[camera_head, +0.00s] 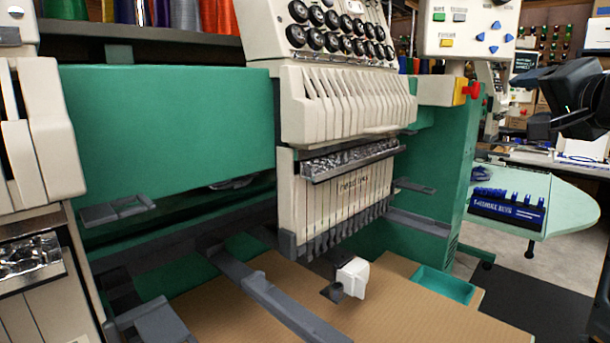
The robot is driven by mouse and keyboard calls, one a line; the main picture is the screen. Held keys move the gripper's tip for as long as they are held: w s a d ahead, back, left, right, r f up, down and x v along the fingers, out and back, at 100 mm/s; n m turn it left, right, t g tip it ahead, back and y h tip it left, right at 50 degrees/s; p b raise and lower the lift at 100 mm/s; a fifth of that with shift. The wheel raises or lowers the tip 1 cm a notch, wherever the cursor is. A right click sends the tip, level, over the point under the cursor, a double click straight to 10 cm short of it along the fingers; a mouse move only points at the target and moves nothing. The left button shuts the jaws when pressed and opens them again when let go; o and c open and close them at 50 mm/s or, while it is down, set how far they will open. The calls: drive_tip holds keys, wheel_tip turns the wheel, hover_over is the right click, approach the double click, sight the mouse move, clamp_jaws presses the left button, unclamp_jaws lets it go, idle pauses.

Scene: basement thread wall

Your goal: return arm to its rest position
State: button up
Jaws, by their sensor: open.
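My gripper (538,102) is at the upper right of the view, dark grey and pointing left. Its two fingers stand apart with nothing visible between them. It hangs in the air in front of the background shelves, to the right of the control panel (466,28) and apart from it. The rest of my arm is mostly outside the frame.
A large green and white embroidery machine (165,115) fills the left and middle. Below stands a brown board (390,310) with a grey bar (265,295), a white block (352,277) and a teal tray (443,284). A pale green table (570,207) holds a blue rack (507,212). Dark floor lies at the lower right.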

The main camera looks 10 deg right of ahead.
drive_tip(key=s+a+f+n, duration=0.1)
drive_tip(key=a+f, duration=0.2)
drive_tip(key=f, duration=0.6)
drive_tip(key=s+a+f+n, duration=0.1)
drive_tip(key=s+a+f, duration=0.1)
drive_tip(key=f, duration=0.7)
drive_tip(key=s+a+f+n, duration=0.1)
drive_tip(key=s+a+f, duration=0.2)
drive_tip(key=s+f, duration=0.2)
drive_tip(key=s+a+f+n+g+y+p, duration=0.1)
drive_tip(key=s+a+f+n, duration=0.1)
drive_tip(key=s+f, duration=0.4)
drive_tip(key=s+a+f+n, duration=0.1)
drive_tip(key=s+a+f, duration=0.4)
drive_tip(key=f, duration=0.2)
drive_tip(key=shift+s+n, duration=0.35)
drive_tip(key=shift+n, duration=0.05)
drive_tip(key=s+a+n+y, duration=0.1)
drive_tip(key=s+a+n, duration=0.2)
drive_tip(key=s, duration=0.9)
drive_tip(key=s+a+n+g+y+p, duration=0.1)
drive_tip(key=s+a+n, duration=0.2)
drive_tip(key=s, duration=1)
drive_tip(key=shift+s+a+r+y, duration=0.2)
drive_tip(key=shift+s+a+y, duration=0.05)
drive_tip(key=shift+a+y, duration=0.1)
